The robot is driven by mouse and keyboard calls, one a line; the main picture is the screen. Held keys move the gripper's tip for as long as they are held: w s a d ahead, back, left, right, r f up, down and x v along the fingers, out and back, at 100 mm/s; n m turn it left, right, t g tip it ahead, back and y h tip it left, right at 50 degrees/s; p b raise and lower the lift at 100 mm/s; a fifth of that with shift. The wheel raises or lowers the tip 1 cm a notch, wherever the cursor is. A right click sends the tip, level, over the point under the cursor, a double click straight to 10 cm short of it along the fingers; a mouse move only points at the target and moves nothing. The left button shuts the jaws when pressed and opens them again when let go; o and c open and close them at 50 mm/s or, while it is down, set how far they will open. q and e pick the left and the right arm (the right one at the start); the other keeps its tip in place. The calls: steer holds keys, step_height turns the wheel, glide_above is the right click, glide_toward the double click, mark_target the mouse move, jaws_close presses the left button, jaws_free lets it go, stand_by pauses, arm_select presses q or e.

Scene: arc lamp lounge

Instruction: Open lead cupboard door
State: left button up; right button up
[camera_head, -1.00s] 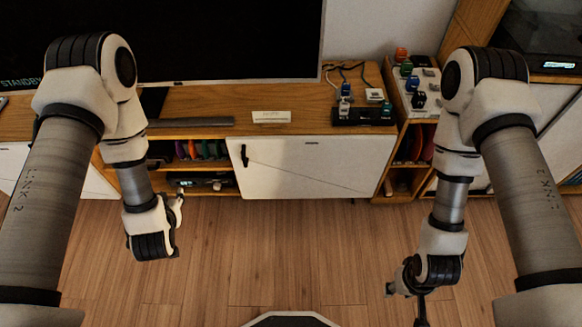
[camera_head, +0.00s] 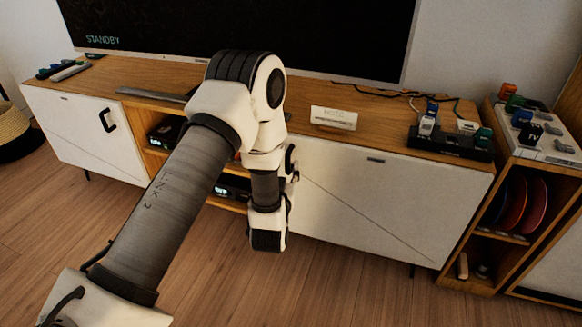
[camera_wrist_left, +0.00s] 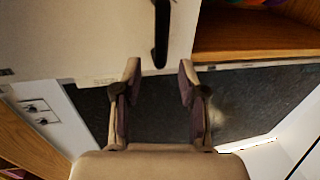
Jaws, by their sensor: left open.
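A white cupboard door (camera_head: 385,205) fills the right part of the low wooden cabinet and looks closed. Its black handle (camera_head: 290,157) at the left edge is partly hidden by my left arm. In the left wrist view the black handle (camera_wrist_left: 161,32) stands on the white door (camera_wrist_left: 85,38), just beyond the fingertips and lined up with the gap between them. My left gripper (camera_wrist_left: 159,76) is open and empty; in the head view it (camera_head: 294,176) shows small in front of the door's left edge. My right gripper is out of view.
Another white door (camera_head: 75,138) with a black handle (camera_head: 107,119) is at the left. Open shelves (camera_head: 165,140) lie between the doors. A television (camera_head: 240,40), a white sign (camera_head: 333,118) and a black block (camera_head: 450,142) stand on top. The wooden floor in front is clear.

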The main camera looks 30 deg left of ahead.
mark_target(287, 160)
arm_select(q)
steer(key=b+x, duration=0.1)
steer(key=x, duration=0.4)
jaws_close()
steer(key=shift+s, duration=0.1)
